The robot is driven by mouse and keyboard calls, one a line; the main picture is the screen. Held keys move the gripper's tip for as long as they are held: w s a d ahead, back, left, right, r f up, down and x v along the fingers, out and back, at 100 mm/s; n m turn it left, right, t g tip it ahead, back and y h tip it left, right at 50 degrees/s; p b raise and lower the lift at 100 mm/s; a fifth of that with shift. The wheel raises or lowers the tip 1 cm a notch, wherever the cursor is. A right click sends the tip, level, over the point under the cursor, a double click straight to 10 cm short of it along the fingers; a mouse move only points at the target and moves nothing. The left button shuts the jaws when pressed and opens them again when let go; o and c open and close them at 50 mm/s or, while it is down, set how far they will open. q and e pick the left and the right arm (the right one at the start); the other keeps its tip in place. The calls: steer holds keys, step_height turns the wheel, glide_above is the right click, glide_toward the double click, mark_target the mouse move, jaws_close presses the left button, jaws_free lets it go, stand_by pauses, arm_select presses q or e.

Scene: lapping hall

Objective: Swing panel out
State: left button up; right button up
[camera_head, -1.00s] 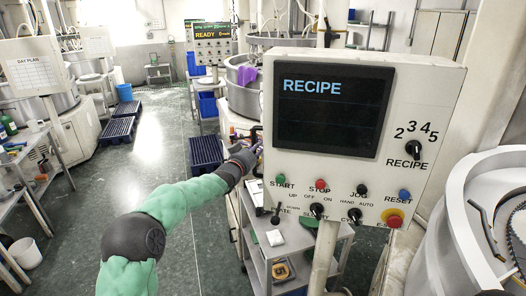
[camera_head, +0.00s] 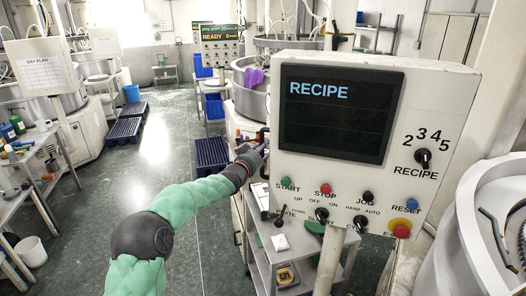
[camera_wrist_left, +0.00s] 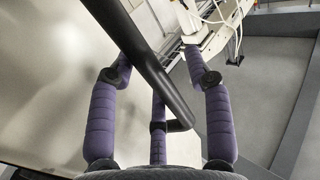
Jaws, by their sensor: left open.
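The control panel (camera_head: 432,82) is a cream box with a dark screen reading RECIPE, a rotary knob and several coloured buttons. It fills the right middle of the head view. My left gripper (camera_head: 262,146) is at its left edge, its fingers partly hidden behind the panel. In the left wrist view a black bar handle (camera_wrist_left: 150,70) runs slantwise between the spread purple fingers of my left gripper (camera_wrist_left: 158,72). The fingers are open around the bar, not closed on it. Whether any finger touches it I cannot tell. My right gripper is not in view.
A grey cart (camera_head: 262,254) with small items stands below the panel. A large round white machine (camera_head: 455,235) is close at the right. A shelf table (camera_head: 32,160) and a white bucket (camera_head: 28,252) are at the left. The floor (camera_head: 95,215) between is clear.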

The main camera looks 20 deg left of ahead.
arm_select(q)
steer(key=shift+s, duration=0.15)
steer(key=s+a, duration=0.1)
steer(key=s, duration=1)
steer(key=shift+s+a, duration=0.15)
steer(key=shift+s, duration=0.25)
steer(key=shift+r, duration=0.1)
